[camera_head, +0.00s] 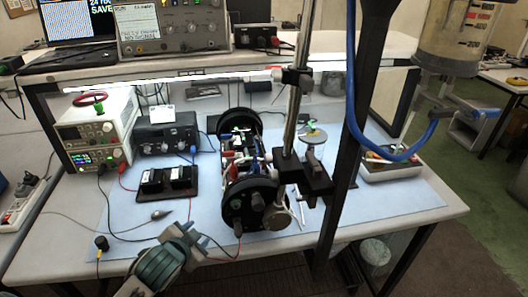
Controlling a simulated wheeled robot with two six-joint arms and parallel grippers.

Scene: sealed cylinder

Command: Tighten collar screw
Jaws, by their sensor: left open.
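A cylinder-shaped assembly (250,203) with two black end discs lies on the blue mat, with wires and small parts between the discs. A metal rod stand (297,115) rises beside it. I cannot make out which screw is the collar screw. My left gripper (194,238) is open, at the front edge of the mat, to the left of the near disc and apart from it. My right gripper is not in view.
Power supplies (93,135) and a black box (166,136) stand at the left. A black two-part block (168,181) lies before them, with loose cables around it. A dark post (362,80) and blue tube (351,75) cross the right.

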